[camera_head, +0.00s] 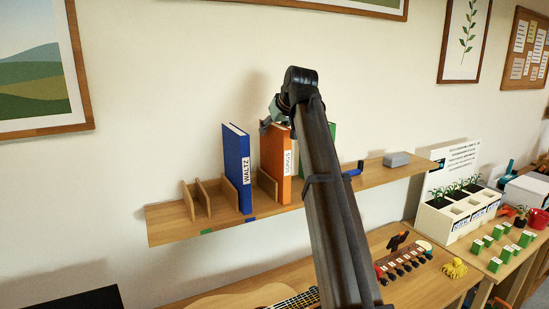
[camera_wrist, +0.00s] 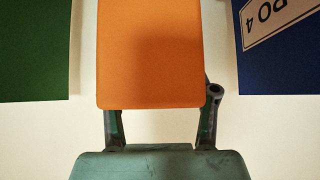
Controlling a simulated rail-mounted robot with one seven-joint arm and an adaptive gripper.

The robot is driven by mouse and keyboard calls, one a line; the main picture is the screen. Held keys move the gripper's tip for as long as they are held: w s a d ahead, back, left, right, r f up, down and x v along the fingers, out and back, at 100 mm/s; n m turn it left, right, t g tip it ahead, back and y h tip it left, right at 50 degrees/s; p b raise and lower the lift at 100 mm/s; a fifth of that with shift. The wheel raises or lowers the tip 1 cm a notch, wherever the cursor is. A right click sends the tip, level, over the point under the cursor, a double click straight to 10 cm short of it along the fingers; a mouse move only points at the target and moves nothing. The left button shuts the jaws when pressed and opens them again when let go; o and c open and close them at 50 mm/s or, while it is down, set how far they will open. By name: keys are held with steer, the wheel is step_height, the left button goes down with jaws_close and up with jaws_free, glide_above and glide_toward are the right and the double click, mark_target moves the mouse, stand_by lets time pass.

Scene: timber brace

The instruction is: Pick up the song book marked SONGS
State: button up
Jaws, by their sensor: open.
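The orange song book (camera_head: 271,160) stands upright on the wall shelf, its white SONGS label facing out. My arm hides its right side in the head view. My gripper (camera_head: 272,122) is at the book's top edge. In the wrist view the orange book (camera_wrist: 150,55) fills the upper middle, and my open gripper (camera_wrist: 161,118) has one finger towards each side of it. The book hides the fingertips, so contact cannot be told.
A blue WALTZ book (camera_head: 236,170) stands left of the orange one; a green book (camera_head: 332,135) is mostly hidden behind my arm. Wooden dividers (camera_head: 198,200) stand on the shelf (camera_head: 165,222). A grey box (camera_head: 396,159) sits at its right. A guitar (camera_head: 245,299) lies below.

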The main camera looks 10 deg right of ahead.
steer(key=shift+w+a+f, duration=0.15)
steer(key=shift+w+f, duration=0.25)
steer(key=shift+f, duration=0.05)
jaws_close()
steer(key=shift+r, duration=0.1)
